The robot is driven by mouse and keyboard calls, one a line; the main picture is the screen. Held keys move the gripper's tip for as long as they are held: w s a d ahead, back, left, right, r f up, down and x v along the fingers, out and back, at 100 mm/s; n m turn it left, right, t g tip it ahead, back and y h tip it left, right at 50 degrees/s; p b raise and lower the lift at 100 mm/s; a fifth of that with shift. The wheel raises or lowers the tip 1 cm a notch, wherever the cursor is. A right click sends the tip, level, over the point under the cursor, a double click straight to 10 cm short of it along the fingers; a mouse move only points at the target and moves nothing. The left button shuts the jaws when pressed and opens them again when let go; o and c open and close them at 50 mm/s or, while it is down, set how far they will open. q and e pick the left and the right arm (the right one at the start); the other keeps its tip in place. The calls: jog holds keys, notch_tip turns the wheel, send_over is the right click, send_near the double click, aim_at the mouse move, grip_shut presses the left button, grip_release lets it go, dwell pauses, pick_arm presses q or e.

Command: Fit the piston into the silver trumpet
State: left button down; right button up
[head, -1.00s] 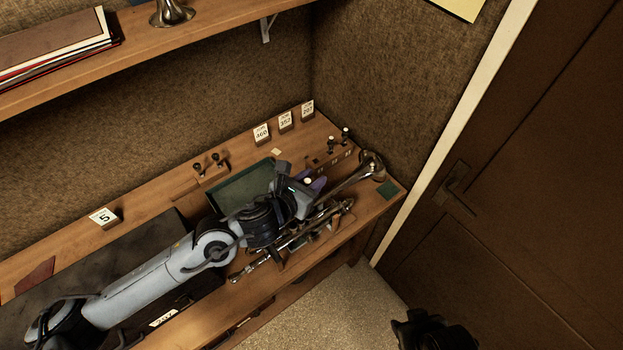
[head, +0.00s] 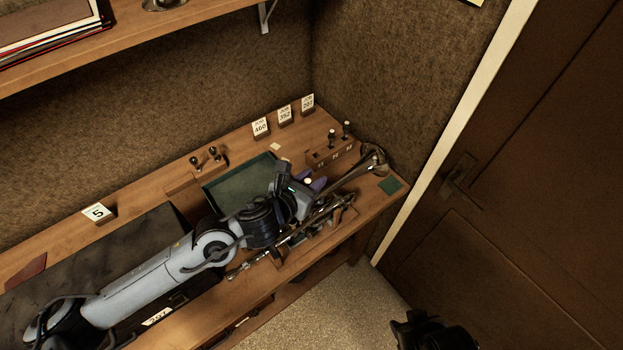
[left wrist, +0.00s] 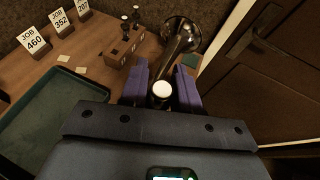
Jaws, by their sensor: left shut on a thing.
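The silver trumpet (head: 350,178) lies along the bench's right end, its bell toward the back right corner. The bell also shows in the left wrist view (left wrist: 181,33). My left gripper (head: 312,184) is over the trumpet's middle, its purple fingers shut on the piston. The piston's round white top (left wrist: 162,90) shows between the fingers in the left wrist view. The piston's lower part is hidden, so I cannot tell whether it is inside a valve casing. The gripper and arm cover part of the trumpet. My right gripper (head: 425,331) shows only as a dark shape at the bottom edge.
A wooden block (head: 330,151) with two black, white-topped pistons stands behind the trumpet. A green-lined tray (head: 235,182) lies left of it. Job cards (head: 285,115) stand along the back. A small green square (head: 390,186) lies at the right corner, near the door (head: 540,180).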

dwell(0.3)
pick_arm(q)
jog(key=shift+b, duration=0.5)
dwell(0.4)
dwell(0.7)
jog(key=shift+b, duration=0.35)
jog(key=shift+f, duration=0.15)
dwell(0.4)
jog(key=shift+f+b, duration=0.95)
jog(key=shift+b, duration=0.2)
jog(key=shift+f+b, duration=0.95)
jog(key=shift+b, duration=0.05)
jog(key=shift+f+b, duration=1.1)
jog(key=shift+b, duration=0.05)
